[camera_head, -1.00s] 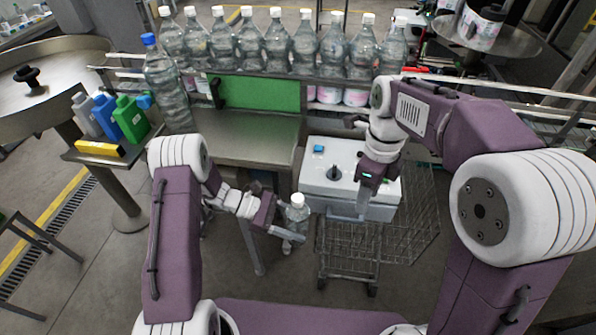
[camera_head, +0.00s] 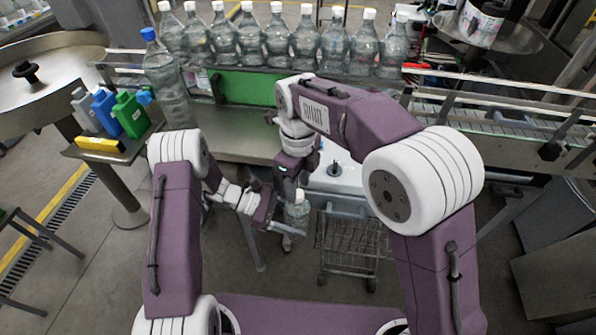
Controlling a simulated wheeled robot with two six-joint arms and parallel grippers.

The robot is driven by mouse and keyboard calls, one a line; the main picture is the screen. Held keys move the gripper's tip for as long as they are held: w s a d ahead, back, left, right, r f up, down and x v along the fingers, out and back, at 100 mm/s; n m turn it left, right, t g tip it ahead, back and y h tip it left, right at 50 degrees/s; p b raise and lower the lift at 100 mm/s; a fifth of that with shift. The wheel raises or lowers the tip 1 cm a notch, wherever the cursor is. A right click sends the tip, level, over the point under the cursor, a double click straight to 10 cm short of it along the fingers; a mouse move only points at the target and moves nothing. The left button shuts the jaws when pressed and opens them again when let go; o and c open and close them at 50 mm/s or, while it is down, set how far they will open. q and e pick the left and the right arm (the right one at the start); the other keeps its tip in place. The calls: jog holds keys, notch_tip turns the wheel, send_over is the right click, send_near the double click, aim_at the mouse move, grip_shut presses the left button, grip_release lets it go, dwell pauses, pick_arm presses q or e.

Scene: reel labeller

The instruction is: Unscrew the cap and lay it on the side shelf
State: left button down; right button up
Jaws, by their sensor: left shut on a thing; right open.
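A clear bottle (camera_head: 296,214) with a white cap (camera_head: 299,195) stands upright in my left gripper (camera_head: 285,229), which is shut on it. My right gripper (camera_head: 292,192) is open and points down right at the cap; its fingers partly hide the cap, and I cannot tell whether they touch it. A small metal shelf (camera_head: 122,157) on a post stands at the left, holding several coloured jugs and a yellow block. I cannot tell for sure that this is the side shelf.
A steel table (camera_head: 235,146) with a green panel (camera_head: 248,88) lies behind the grippers. Several capped bottles (camera_head: 278,40) line the back, with a blue-capped one (camera_head: 168,85) at the left. A white box (camera_head: 338,178) sits over a wire cart (camera_head: 350,240) right of the held bottle.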

jog(key=shift+f, duration=1.1)
grip_shut()
jog(key=n, duration=0.6)
jog(key=shift+r+n, duration=0.1)
jog(key=shift+n, duration=0.2)
jog(key=n, duration=0.6)
jog(key=shift+w, duration=0.1)
jog(key=n, duration=2.3)
jog(key=shift+r+n, duration=0.1)
jog(key=shift+n, duration=0.3)
jog(key=n, duration=1.2)
jog(key=shift+n, duration=0.4)
jog(key=n, duration=0.4)
jog(key=shift+n, duration=0.4)
